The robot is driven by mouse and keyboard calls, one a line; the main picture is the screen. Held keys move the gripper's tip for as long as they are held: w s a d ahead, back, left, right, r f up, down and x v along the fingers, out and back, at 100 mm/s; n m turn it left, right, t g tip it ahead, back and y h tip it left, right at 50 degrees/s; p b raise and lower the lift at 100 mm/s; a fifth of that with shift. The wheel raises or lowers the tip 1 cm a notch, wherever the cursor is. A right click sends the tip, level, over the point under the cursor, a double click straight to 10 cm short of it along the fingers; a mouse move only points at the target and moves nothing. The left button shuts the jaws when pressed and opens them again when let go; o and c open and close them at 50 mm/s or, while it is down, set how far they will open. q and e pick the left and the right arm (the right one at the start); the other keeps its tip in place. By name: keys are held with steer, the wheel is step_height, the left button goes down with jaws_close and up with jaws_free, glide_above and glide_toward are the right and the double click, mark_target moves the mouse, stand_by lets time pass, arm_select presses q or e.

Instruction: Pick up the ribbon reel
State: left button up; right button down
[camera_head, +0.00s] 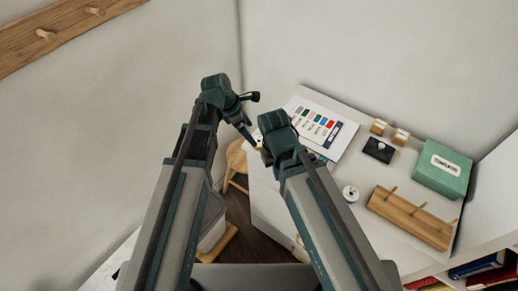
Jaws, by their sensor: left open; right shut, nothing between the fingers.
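A small white reel with a dark blue centre (351,194), which looks like the ribbon reel, lies on the white cabinet top (325,183), right of my arms. My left gripper (249,134) is open and empty, high over the cabinet's left end and well to the left of the reel. My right gripper (265,152) is shut with nothing in it. Its fingers are mostly hidden by its own wrist. It is also left of the reel and apart from it.
A wooden stool (236,160) stands left of the cabinet. The wall is close behind.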

mark_target(258, 139)
arm_select(q)
steer(key=shift+d+f, duration=0.25)
steer(key=shift+f, duration=0.4)
arm_select(e)
steer(key=shift+f, duration=0.6)
arm_select(q)
steer(key=shift+b, duration=0.3)
arm_select(e)
steer(key=shift+f, duration=0.1)
arm_select(q)
steer(key=b+x, duration=0.4)
steer(key=x, duration=0.1)
steer(key=shift+w+d+b, duration=0.2)
steer(key=shift+w+b, duration=0.1)
arm_select(e)
step_height(258, 139, down, 4)
steer(key=shift+f, duration=0.2)
arm_select(q)
steer(key=c, duration=1.4)
steer(key=shift+r, duration=0.15)
arm_select(e)
steer(key=shift+r, duration=0.1)
